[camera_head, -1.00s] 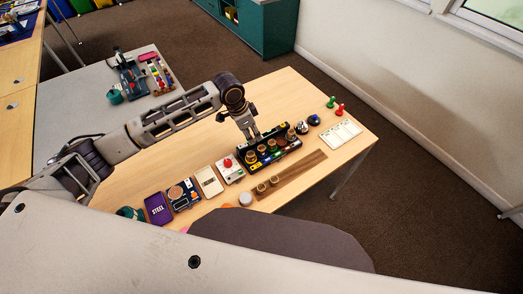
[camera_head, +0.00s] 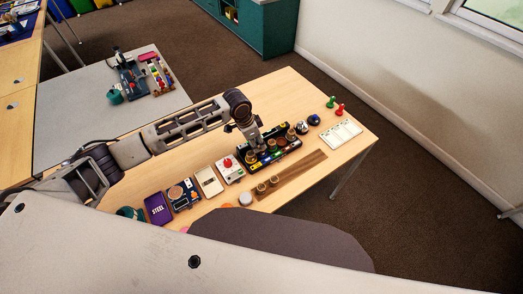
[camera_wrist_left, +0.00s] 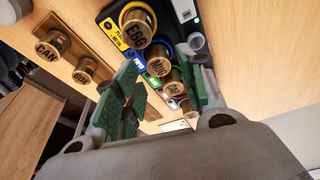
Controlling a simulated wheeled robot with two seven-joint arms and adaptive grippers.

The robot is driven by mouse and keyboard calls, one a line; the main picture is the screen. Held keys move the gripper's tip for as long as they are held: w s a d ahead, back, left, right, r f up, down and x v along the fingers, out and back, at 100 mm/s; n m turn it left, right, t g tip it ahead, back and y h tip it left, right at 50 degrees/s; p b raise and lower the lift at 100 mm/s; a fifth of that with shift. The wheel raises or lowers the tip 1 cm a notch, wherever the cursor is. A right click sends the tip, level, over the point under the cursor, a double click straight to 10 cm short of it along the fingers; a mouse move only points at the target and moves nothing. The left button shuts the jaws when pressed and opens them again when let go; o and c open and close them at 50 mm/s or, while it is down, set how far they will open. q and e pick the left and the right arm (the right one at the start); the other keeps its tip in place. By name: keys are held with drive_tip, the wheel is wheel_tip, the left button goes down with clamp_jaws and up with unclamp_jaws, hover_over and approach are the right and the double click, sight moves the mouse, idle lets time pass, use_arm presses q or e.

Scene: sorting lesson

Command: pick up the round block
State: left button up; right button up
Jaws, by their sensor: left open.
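Several round brass blocks stand in a black tray (camera_head: 296,143) with coloured rings; which one the task names I cannot tell. In the left wrist view a block marked EGG (camera_wrist_left: 137,27) stands nearest, with one marked MUG (camera_wrist_left: 158,64) and another (camera_wrist_left: 173,88) behind it. Two more, one marked CAN (camera_wrist_left: 50,45), sit on a wooden strip (camera_head: 300,169). My left gripper (camera_head: 258,148) is low over the tray. In the left wrist view its green-padded fingers (camera_wrist_left: 160,68) are apart, with the MUG block showing between them; I see no grip on it. My right gripper is out of view.
Left of the tray are a white box with a red knob (camera_head: 230,168), a cream box (camera_head: 208,181), a scale (camera_head: 183,194) and a purple box (camera_head: 158,208). A white card (camera_head: 341,135) and red and green pawns (camera_head: 339,110) are at right. The table's far middle is clear.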

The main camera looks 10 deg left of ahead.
use_arm(q)
drive_tip(key=shift+d+x, duration=0.1)
drive_tip(key=shift+x, duration=1.15)
drive_tip(key=shift+d+x, duration=0.15)
drive_tip(key=shift+x, duration=1.15)
drive_tip(key=shift+s, duration=0.1)
drive_tip(key=shift+r, duration=0.1)
drive_tip(key=shift+c, duration=0.2)
drive_tip(key=c, duration=0.5)
